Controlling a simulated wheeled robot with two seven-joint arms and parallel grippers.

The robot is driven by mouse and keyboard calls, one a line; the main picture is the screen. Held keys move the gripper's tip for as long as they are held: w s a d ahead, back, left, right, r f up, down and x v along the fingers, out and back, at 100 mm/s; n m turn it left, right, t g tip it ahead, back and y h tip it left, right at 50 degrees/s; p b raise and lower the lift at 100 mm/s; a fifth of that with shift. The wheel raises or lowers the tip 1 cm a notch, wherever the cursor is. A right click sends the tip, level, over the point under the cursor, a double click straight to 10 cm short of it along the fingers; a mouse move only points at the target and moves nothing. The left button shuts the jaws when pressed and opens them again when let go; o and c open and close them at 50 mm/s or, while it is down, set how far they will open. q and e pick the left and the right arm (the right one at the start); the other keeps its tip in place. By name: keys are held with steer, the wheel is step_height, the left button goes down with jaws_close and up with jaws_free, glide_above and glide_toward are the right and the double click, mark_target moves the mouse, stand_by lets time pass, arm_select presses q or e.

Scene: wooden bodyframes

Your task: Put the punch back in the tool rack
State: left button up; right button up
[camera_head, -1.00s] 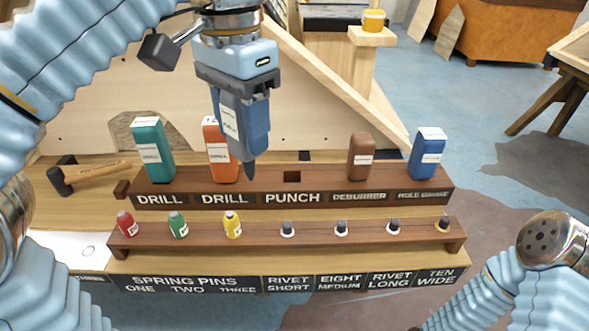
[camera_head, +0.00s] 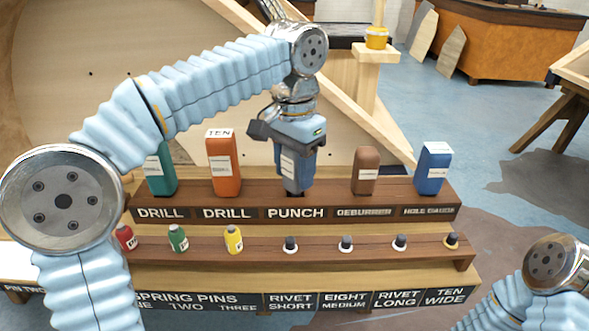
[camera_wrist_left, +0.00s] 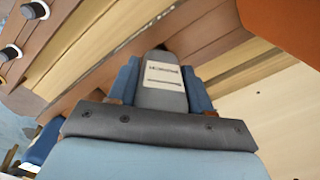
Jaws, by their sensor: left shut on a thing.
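The punch (camera_head: 287,168) is a grey-blue tool with a white label. It stands upright at the PUNCH place of the brown tool rack (camera_head: 400,211), its lower end at the slot. I cannot tell how deep it sits in the slot. My left gripper (camera_head: 297,160) is shut on the punch from above. In the left wrist view the punch (camera_wrist_left: 160,92) lies between the two blue fingers (camera_wrist_left: 160,85). My right gripper is not in view; only part of my right arm shows at the lower right.
A teal drill (camera_head: 161,172) and an orange drill (camera_head: 223,165) stand left of the punch. A brown deburrer (camera_head: 365,172) and a blue hole gauge (camera_head: 433,170) stand right. A lower rail (camera_head: 370,252) holds small bottles and rivets. Wooden bars rise behind.

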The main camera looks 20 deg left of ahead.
arm_select(q)
steer(key=shift+f, duration=0.25)
steer(key=o, duration=1.3)
steer(key=shift+c, duration=0.2)
step_height(320, 180, up, 11)
steer(key=p, duration=0.3)
steer(key=shift+r, duration=0.85)
steer(key=shift+s, duration=0.1)
